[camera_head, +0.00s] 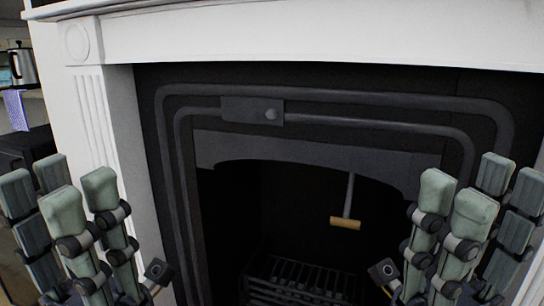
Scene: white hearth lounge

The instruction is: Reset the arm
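My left gripper (58,192) stands at the lower left of the head view, its fingers pointing up. My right gripper (482,194) stands at the lower right in a near mirror pose. Both have pale green and dark grey fingertips, spread apart with nothing seen between them. Both are in front of the dark fireplace (240,152), one on each side of its opening. The lower arms are mostly out of view.
A white mantel (300,35) and white left pillar (98,130) frame the fireplace. A metal rod with a wooden handle (345,222) hangs in the opening above a black grate (300,280). A metal kettle (22,66) and a patterned cloth (15,110) are at far left.

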